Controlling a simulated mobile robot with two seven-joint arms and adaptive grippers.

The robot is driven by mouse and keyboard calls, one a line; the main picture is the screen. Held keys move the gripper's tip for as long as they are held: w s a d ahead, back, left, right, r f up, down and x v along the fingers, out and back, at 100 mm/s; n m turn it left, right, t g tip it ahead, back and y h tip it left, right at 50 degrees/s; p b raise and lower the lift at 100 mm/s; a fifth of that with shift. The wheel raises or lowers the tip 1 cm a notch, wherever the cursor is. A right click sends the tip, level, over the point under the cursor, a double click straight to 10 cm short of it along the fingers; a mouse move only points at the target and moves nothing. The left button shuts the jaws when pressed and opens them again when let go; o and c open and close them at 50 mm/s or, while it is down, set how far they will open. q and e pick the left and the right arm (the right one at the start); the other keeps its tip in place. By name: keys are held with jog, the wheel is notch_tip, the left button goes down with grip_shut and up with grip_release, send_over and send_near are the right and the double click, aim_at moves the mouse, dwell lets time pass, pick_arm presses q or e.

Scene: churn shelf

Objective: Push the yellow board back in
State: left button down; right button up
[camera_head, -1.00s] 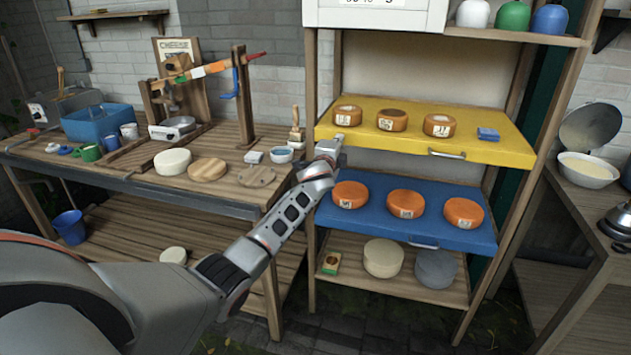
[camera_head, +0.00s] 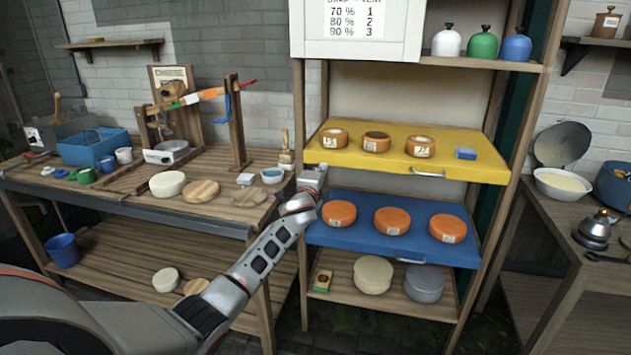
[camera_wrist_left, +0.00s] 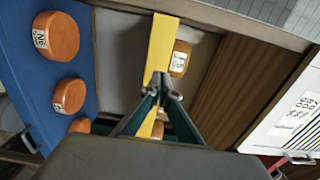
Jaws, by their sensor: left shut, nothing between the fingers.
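The yellow board (camera_head: 487,168) is the upper sliding board of the wooden shelf and juts out in front of the frame. It carries several orange cheeses (camera_head: 376,142), a small blue block (camera_head: 465,153) and a front handle (camera_head: 428,174). My left gripper (camera_head: 320,170) is shut and empty, at the board's front left corner. In the left wrist view, the shut fingertips (camera_wrist_left: 165,88) overlap the yellow board (camera_wrist_left: 161,45); I cannot tell whether they touch it. My right gripper is not in view.
A blue board (camera_head: 350,232) with orange cheeses juts out below. A white box (camera_head: 360,30) and jars (camera_head: 482,45) are above. A workbench (camera_head: 225,215) with cheese tools stands left; a table (camera_head: 550,225) with a bowl (camera_head: 563,184) stands right.

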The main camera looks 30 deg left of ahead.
pick_arm(q)
jog(key=p+v, duration=0.1)
jog(key=v, duration=0.5)
jog(key=s+d+f+n+g+h, duration=0.2)
jog(key=s+d+f, duration=0.4)
jog(key=s+f, duration=0.4)
jog(key=s+d+f+n+g+h, duration=0.1)
jog(key=s+d+f+h, duration=0.1)
jog(key=s+d+f, duration=0.75)
jog(key=s+d+f+n+g+h, duration=0.1)
jog(key=s+f, duration=0.3)
jog(key=s, duration=0.4)
jog(key=s+d+f+n+g+h, duration=0.1)
jog(key=s+d+f+n, duration=0.3)
jog(key=s, duration=0.4)
jog(key=s+d+f+n+g+h, duration=0.1)
jog(key=s+d+f+n, duration=0.1)
jog(key=s+f, duration=0.4)
jog(key=s+d, duration=0.1)
jog(key=s, duration=0.1)
jog(key=shift+s+f+g+h, duration=0.2)
jog(key=shift+s+g+h, duration=0.1)
jog(key=shift+s+h, duration=0.1)
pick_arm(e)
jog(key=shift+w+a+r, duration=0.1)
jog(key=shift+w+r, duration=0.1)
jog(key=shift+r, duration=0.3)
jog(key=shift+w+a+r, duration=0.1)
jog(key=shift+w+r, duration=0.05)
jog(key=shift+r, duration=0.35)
